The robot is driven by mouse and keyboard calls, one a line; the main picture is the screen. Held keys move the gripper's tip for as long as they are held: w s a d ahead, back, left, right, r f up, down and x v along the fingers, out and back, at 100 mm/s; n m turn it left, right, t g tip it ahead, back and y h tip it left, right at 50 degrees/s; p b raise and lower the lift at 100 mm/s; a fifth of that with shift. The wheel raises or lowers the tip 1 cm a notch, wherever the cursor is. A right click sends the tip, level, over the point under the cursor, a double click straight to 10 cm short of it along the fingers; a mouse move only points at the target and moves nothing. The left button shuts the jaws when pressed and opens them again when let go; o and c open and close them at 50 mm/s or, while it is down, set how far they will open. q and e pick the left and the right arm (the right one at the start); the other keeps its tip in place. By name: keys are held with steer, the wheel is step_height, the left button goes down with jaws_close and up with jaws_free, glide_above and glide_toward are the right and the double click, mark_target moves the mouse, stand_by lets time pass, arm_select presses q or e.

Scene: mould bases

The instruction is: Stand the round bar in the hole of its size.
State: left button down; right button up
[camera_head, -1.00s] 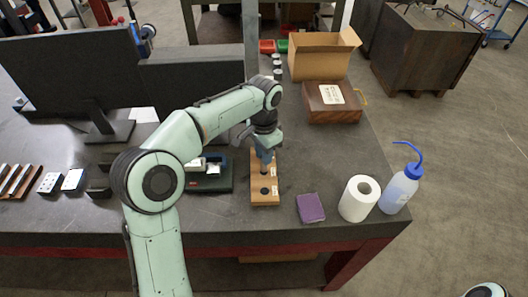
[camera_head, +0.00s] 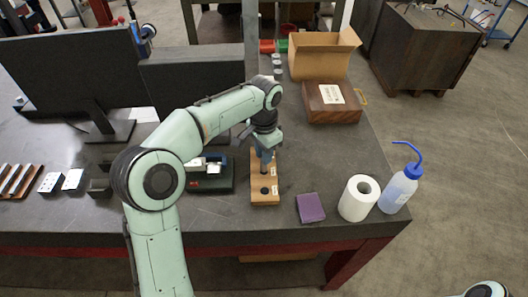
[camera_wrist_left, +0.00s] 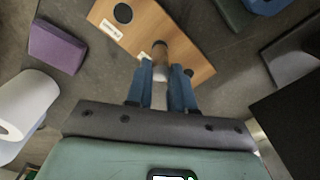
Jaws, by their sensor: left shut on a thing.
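A wooden block (camera_head: 259,199) with round dark holes and white labels lies on the bench; it also shows in the wrist view (camera_wrist_left: 205,68). My left gripper (camera_head: 265,158) is above the block, pointing down. In the wrist view its two blue fingers (camera_wrist_left: 161,84) are shut on the round bar (camera_wrist_left: 160,52), a short greyish-brown cylinder. The bar points down at the block. I cannot tell whether its lower end is in a hole or just above one. One hole (camera_wrist_left: 123,13) is open and clear of the bar. My right gripper is not in view.
A purple pad (camera_head: 311,208), a paper roll (camera_head: 359,198) and a wash bottle (camera_head: 400,190) stand right of the block. A dark green device (camera_head: 213,184) is close on its left. A brown case (camera_head: 333,103) and an open carton (camera_head: 321,58) are behind.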

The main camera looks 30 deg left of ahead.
arm_select(q)
steer(key=shift+f+b, duration=0.55)
steer(key=shift+f, duration=0.9)
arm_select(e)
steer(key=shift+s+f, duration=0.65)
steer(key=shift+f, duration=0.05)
arm_select(q)
steer(key=c, duration=0.9)
jaws_free()
step_height(320, 180, up, 13)
steer(key=p, duration=0.3)
steer(key=shift+r, duration=0.2)
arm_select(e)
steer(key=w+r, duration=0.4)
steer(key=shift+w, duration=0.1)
